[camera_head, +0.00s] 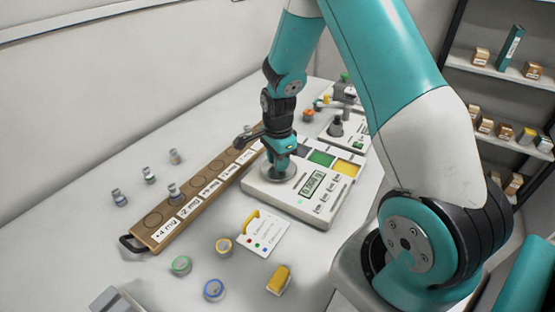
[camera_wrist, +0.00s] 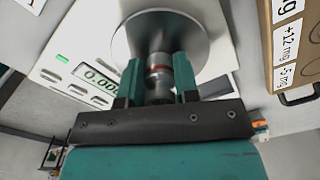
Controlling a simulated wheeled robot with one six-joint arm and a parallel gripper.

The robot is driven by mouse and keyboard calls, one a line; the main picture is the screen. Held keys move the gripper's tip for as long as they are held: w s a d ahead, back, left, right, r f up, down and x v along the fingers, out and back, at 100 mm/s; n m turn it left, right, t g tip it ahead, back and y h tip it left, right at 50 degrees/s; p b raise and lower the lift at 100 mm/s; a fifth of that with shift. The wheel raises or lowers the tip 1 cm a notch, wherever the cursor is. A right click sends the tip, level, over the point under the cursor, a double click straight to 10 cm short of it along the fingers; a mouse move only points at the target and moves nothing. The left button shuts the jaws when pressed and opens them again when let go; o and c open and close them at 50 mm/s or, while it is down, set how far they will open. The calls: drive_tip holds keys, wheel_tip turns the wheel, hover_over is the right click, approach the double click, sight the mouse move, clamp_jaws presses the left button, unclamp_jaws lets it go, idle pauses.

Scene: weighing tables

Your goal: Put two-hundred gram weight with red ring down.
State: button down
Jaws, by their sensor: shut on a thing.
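The metal weight with the red ring (camera_wrist: 158,68) is between the two teal fingers of my gripper (camera_wrist: 157,78) in the wrist view. My gripper (camera_head: 279,158) is shut on it, pointing down over the round metal pan (camera_head: 279,175) of the white scale (camera_head: 262,191). The pan (camera_wrist: 198,28) lies right behind the weight in the wrist view. The scale's display (camera_head: 312,186) seems to read zero. I cannot tell whether the weight touches the pan. In the head view the weight is hidden by the gripper.
A wooden board (camera_head: 146,232) with labelled round spots lies left of the scale. Several small grey weights (camera_head: 149,175) stand beyond it. Another scale (camera_head: 346,143) stands behind.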

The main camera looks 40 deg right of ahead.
drive_tip(key=c, duration=0.9)
unclamp_jaws()
drive_tip(key=shift+f, duration=0.1)
drive_tip(key=shift+o, duration=0.2)
drive_tip(key=shift+r, duration=0.6)
wheel_tip(320, 180, up, 11)
drive_tip(key=shift+f+b, duration=0.2)
drive_tip(key=shift+b, duration=0.25)
drive_tip(key=s+a+r+n+y, duration=0.1)
drive_tip(key=s+a+r+n, duration=0.35)
drive_tip(key=a+n, duration=0.35)
drive_tip(key=s+a+r+n+y, duration=0.1)
drive_tip(key=s+a+r+n, duration=0.3)
drive_tip(key=s+a+n, duration=0.3)
drive_tip(key=s+a+r+n+y, duration=0.2)
drive_tip(key=s+a+n, duration=0.5)
drive_tip(key=s+n, duration=0.3)
drive_tip(key=shift+s+a+r+n, duration=0.25)
drive_tip(key=shift+s+n, duration=0.15)
drive_tip(key=shift+n, duration=0.3)
